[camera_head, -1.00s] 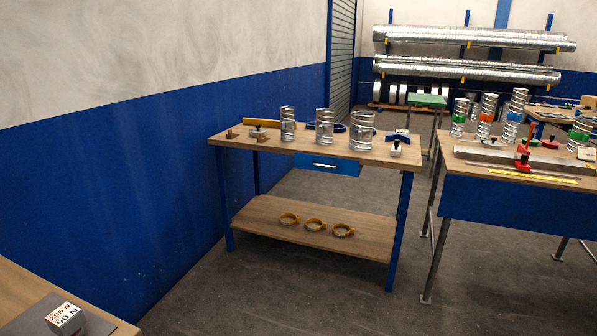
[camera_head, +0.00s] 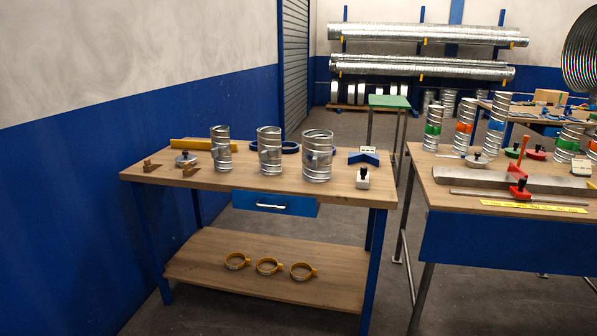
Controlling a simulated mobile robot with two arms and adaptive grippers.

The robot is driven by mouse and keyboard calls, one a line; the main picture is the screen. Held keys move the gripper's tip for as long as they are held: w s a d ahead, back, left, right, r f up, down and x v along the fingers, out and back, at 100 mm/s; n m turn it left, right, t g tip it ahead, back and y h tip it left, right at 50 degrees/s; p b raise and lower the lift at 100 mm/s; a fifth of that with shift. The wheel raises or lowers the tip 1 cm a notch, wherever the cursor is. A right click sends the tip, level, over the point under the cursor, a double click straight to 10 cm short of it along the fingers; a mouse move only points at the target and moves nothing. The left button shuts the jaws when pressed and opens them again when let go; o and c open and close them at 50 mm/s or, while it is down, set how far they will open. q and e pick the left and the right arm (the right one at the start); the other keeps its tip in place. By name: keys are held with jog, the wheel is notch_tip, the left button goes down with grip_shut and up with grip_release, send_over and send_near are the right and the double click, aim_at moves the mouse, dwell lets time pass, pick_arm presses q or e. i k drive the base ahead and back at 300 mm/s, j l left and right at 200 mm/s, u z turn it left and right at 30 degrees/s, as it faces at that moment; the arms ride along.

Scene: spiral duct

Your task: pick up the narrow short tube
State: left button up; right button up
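Three short silver spiral tubes stand upright in a row on the blue-legged wooden workbench (camera_head: 340,189). The narrow short tube (camera_head: 221,149) is the leftmost and looks the slimmest. A middle-width tube (camera_head: 269,151) stands to its right. The widest tube (camera_head: 317,156) stands at the right of the row. The narrow tube stands apart from the others, with its front side in clear view. Neither of my grippers shows in the head view.
A blue V-shaped block (camera_head: 364,157) and a small white device (camera_head: 362,179) sit at the bench's right. Yellow clamp rings (camera_head: 268,266) lie on the lower shelf (camera_head: 215,262). A second table (camera_head: 455,190) stands right. Grey floor shows between the tables.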

aim_at(221, 152)
jog(key=i+j+u, duration=0.1)
jog(key=i+u, duration=0.35)
jog(key=i, duration=0.2)
jog(key=i+l+u, duration=0.15)
jog(key=i+u, duration=0.3)
jog(key=i, duration=0.25)
